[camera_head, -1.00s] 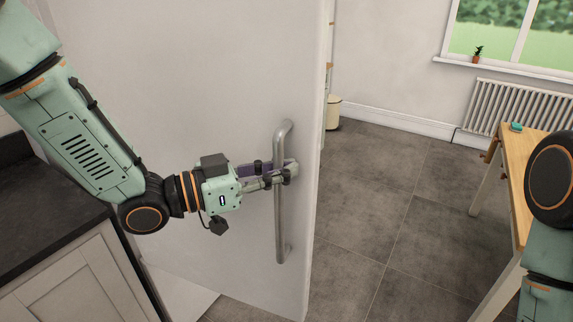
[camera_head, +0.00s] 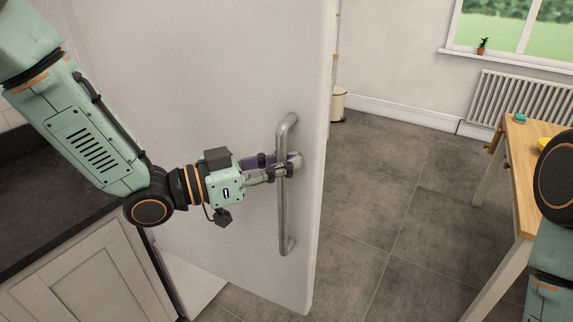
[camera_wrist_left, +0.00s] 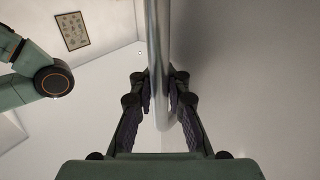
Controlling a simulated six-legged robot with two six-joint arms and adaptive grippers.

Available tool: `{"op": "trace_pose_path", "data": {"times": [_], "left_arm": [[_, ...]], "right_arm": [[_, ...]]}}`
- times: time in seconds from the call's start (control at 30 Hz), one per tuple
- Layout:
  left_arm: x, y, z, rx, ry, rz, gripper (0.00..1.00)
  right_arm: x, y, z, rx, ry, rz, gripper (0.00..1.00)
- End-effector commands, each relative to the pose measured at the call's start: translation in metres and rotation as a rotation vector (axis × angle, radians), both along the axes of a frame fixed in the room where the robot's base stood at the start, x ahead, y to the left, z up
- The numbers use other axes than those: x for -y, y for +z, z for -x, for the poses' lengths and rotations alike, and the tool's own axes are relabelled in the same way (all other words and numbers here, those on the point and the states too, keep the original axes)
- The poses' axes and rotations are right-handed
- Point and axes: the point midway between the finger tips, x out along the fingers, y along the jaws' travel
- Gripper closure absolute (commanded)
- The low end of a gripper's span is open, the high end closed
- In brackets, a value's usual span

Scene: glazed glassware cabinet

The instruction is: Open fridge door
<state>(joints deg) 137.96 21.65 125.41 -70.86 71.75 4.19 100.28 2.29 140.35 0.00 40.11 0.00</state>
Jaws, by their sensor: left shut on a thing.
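The fridge door (camera_head: 200,90) is a large, pale grey panel that fills the left middle of the head view. It stands ajar, with a gap at its lower left. Its vertical metal handle (camera_head: 283,215) is near the door's right edge. My left gripper (camera_head: 283,168) is shut on the handle's upper middle. In the left wrist view the handle (camera_wrist_left: 158,50) runs down between the two dark fingers of my left gripper (camera_wrist_left: 159,100). My right gripper is out of view; only part of my right arm shows at the right edge of the head view.
A dark worktop (camera_head: 50,200) over pale cupboards (camera_head: 90,285) is at the left. A wooden table (camera_head: 525,165) stands at the right, a radiator (camera_head: 510,100) behind it. A cream bin (camera_head: 338,104) is by the far wall. The tiled floor (camera_head: 385,200) between is clear.

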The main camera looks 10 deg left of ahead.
Motion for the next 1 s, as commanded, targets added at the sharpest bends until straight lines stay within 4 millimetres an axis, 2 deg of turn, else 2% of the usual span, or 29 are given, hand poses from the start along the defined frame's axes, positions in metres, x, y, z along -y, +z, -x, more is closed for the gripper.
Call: {"op": "trace_pose_path", "data": {"times": [0.57,0.6,0.9,1.0], "left_arm": [[-0.0025,0.0022,-0.0035,0.007,0.010,0.004,1.00],[-0.0025,0.0021,-0.0033,0.006,0.010,0.003,0.88],[-0.0014,-0.0002,0.0003,0.000,0.004,0.000,0.62],[-0.0012,-0.0006,0.0011,-0.001,0.003,0.000,0.62]], "right_arm": [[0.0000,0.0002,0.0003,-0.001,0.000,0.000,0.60],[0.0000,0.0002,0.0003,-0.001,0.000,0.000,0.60],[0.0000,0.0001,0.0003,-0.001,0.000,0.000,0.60],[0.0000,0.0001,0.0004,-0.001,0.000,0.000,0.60]]}}
